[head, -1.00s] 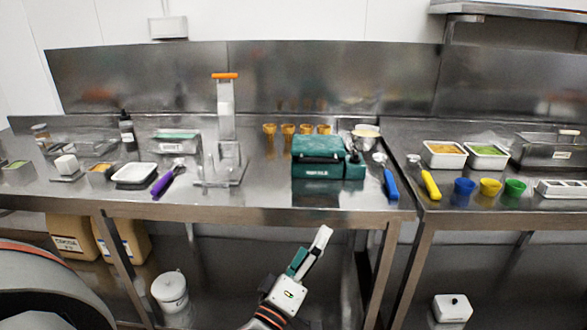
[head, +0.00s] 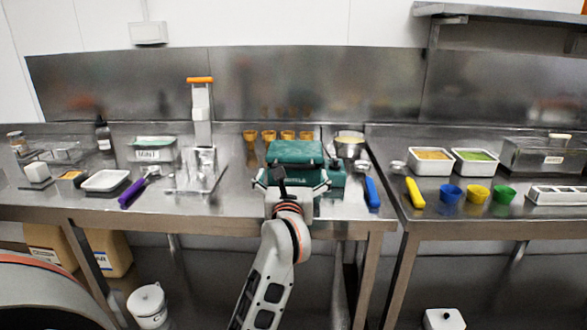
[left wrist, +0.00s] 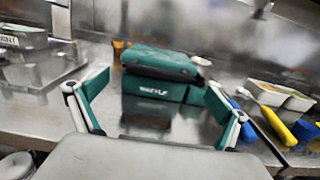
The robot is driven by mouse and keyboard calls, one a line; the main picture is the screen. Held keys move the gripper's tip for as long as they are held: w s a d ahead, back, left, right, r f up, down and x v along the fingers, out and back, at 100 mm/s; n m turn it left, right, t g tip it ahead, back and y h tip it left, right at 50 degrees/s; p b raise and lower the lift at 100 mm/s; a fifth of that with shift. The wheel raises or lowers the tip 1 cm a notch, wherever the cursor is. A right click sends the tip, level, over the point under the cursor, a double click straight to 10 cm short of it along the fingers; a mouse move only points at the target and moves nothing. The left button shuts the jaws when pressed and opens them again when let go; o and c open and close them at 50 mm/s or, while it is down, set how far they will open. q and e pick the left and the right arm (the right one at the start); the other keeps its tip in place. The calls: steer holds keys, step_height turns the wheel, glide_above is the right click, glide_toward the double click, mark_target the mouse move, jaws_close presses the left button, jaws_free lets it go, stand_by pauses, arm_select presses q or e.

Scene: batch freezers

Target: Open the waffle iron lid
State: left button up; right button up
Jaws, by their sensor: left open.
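The green waffle iron (head: 295,153) stands on the steel counter with its lid down. It also shows in the left wrist view (left wrist: 160,64), straight ahead, with its labelled front facing me. My left gripper (head: 292,180) is in front of the waffle iron and hides much of its lower front in the head view. In the left wrist view the left gripper (left wrist: 155,108) has its fingers spread wide with nothing between them, and a stretch of counter shows between them and the waffle iron. My right gripper is not in view.
A purple-handled scoop (head: 138,187) lies to the left and a blue-handled one (head: 371,192) just right of the waffle iron. Several orange cones (head: 268,137) stand behind it. A press with an orange handle (head: 200,110) stands to its left. The counter's front edge (head: 180,222) runs below.

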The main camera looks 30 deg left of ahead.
mark_target(293, 168)
arm_select(q)
steer(key=shift+x, duration=2.4)
